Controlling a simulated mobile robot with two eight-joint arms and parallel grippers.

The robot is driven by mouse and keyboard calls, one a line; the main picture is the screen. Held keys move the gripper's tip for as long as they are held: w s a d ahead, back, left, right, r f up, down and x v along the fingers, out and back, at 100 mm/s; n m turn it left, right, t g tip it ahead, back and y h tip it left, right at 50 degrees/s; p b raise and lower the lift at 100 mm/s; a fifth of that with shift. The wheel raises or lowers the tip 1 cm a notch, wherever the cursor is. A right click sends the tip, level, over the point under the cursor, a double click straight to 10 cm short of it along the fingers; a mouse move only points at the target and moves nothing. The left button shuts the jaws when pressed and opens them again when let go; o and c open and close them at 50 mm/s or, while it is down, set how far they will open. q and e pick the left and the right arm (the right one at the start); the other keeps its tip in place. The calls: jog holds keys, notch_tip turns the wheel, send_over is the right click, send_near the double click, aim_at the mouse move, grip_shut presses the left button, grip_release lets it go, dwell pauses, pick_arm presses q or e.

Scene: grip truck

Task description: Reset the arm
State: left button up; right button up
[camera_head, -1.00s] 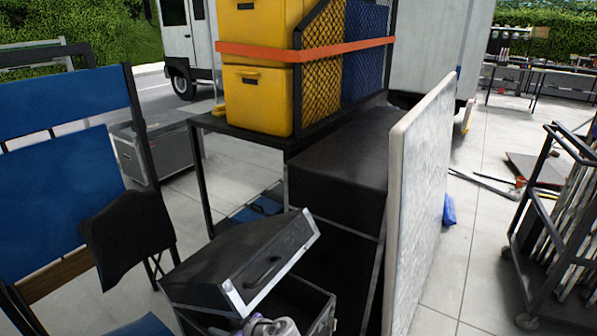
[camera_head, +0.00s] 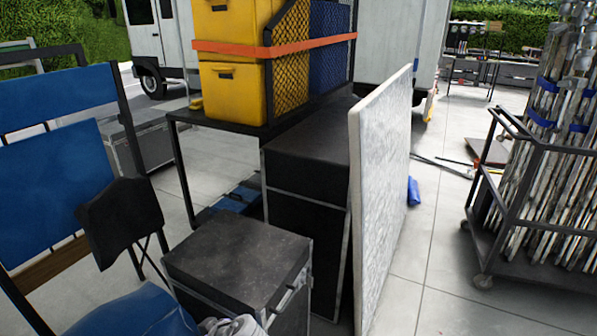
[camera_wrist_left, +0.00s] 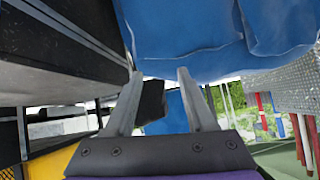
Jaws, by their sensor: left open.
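My left gripper (camera_wrist_left: 159,73) is open, with two grey fingers apart and nothing between them in the left wrist view. Blue cloth-like material hangs just beyond and above its fingers, and a dark panel edge is close on the left. In the head view, a grey-white part of my arm shows at the bottom edge, in front of the black case (camera_head: 235,255). The case's lid lies flat and closed. My right gripper is in neither view.
A black cabinet (camera_head: 305,235) and a tall pale panel (camera_head: 380,200) stand right of the case. A cart (camera_head: 530,220) with poles is at the far right. Open floor (camera_head: 425,260) lies between panel and cart.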

pick_arm(q)
jog(key=s+d+r+m+h+p, duration=0.3)
jog(key=s+r+m+h, duration=0.1)
jog(key=s, duration=0.5)
jog(key=s+d+r+m+h+p, duration=0.4)
jog(key=s+m+h, duration=0.1)
jog(key=s, duration=0.4)
jog(key=shift+s+r+m, duration=0.2)
jog(key=shift+r+m, duration=0.2)
jog(key=shift+m, duration=0.3)
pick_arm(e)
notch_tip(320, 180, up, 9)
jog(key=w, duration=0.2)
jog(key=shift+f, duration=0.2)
